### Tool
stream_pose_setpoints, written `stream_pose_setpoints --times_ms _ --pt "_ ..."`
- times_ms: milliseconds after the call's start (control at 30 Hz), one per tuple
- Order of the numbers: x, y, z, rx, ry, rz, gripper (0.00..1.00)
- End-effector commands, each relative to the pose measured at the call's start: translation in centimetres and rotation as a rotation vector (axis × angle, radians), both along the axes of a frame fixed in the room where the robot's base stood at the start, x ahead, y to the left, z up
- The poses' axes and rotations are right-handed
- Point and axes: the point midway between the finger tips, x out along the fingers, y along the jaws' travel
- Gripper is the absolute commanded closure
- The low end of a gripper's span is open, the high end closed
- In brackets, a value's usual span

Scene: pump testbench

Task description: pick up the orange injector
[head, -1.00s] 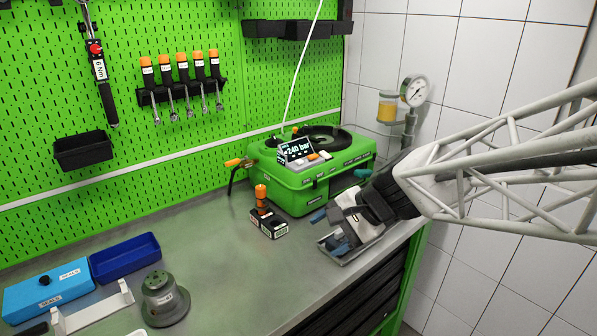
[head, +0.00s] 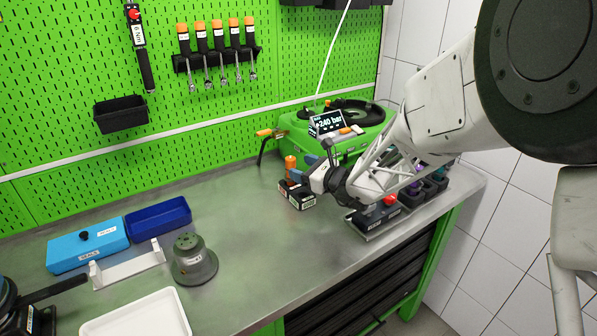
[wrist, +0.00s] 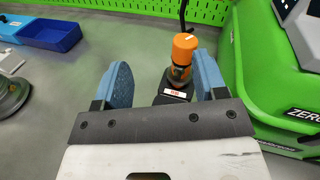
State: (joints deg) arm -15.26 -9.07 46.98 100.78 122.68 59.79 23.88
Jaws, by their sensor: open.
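The orange injector (head: 290,164) stands upright in a small black holder (head: 301,197) on the workbench, in front of the green test machine. In the wrist view the injector (wrist: 184,52) has an orange top and a darker lower body, with the black holder (wrist: 172,90) below it. My gripper (head: 300,176) is open, its blue fingers close to the injector at its right. In the wrist view my gripper (wrist: 160,78) shows a finger on each side of the view, with the injector beyond and between them, nearer the right finger. I see no contact.
The green test machine (head: 290,127) stands close behind the injector. A tray of parts (head: 375,222) lies right of it, under my arm. A grey round fixture (head: 194,262), a dark blue bin (head: 158,217) and a light blue box (head: 88,249) stand left. The middle bench is clear.

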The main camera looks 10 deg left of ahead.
Motion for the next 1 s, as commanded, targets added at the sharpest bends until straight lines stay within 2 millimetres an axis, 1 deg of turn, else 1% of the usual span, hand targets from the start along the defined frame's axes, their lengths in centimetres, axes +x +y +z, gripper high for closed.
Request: stream_pose_setpoints --times_ms 33,100,200,300,433,767,1000 --pt "0.9 0.4 -1.1 0.033 0.027 -0.028 0.35" --pt "1.9 0.7 -1.9 0.074 0.056 -0.066 0.35" --pt "2.9 1.0 -3.0 0.116 0.088 -0.103 0.35" --pt "3.4 1.1 -3.4 0.14 0.103 -0.126 0.35" --pt "3.7 1.2 -3.7 0.151 0.112 -0.137 0.35" --pt "3.7 1.2 -3.7 0.152 0.112 -0.137 0.35" --pt "4.3 2.0 -3.7 0.152 0.112 -0.137 0.35"
